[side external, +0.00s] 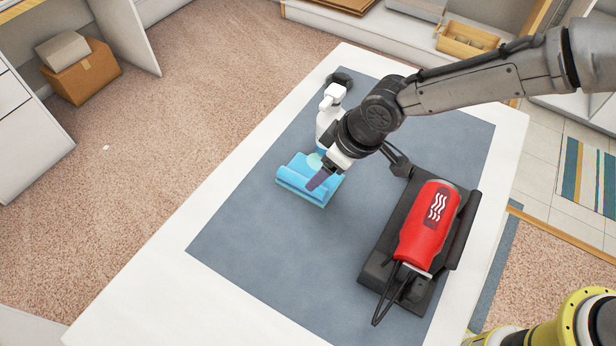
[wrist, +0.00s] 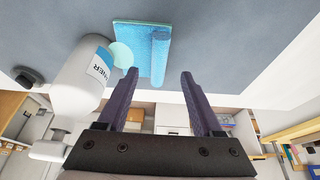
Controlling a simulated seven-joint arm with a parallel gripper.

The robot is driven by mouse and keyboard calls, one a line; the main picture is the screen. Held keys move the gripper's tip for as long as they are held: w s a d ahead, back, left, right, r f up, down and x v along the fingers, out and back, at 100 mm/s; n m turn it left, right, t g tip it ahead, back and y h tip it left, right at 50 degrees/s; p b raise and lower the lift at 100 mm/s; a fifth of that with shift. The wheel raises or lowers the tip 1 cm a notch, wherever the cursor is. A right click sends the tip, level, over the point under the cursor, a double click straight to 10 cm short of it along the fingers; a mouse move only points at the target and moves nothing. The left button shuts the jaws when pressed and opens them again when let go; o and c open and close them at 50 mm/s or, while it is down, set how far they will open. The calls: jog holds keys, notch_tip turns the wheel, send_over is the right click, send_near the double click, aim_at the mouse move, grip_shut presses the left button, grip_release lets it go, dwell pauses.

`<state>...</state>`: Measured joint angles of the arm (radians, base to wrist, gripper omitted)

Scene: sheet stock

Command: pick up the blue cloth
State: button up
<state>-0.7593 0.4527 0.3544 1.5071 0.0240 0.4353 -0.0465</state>
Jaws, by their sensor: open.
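The blue cloth (side external: 293,180) lies on the grey mat (side external: 260,255), with one side folded or rolled into a raised ridge. In the wrist view the cloth (wrist: 140,38) shows beyond the fingertips, its ridge between their lines. My gripper (side external: 319,179) is over the cloth's right part in the side view, hiding some of it. In the wrist view my gripper (wrist: 159,73) is open, with nothing between its purple fingers. I cannot tell the exact height above the cloth.
A white labelled bottle (wrist: 82,82) is close to the cloth and left finger in the wrist view; a pale green round piece (wrist: 121,55) overlaps the cloth's edge. A red object (side external: 424,235) sits on a black stand. The near-left mat is clear.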

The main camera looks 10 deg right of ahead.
aim_at(294, 178)
jog(key=shift+x, duration=3.6)
grip_shut()
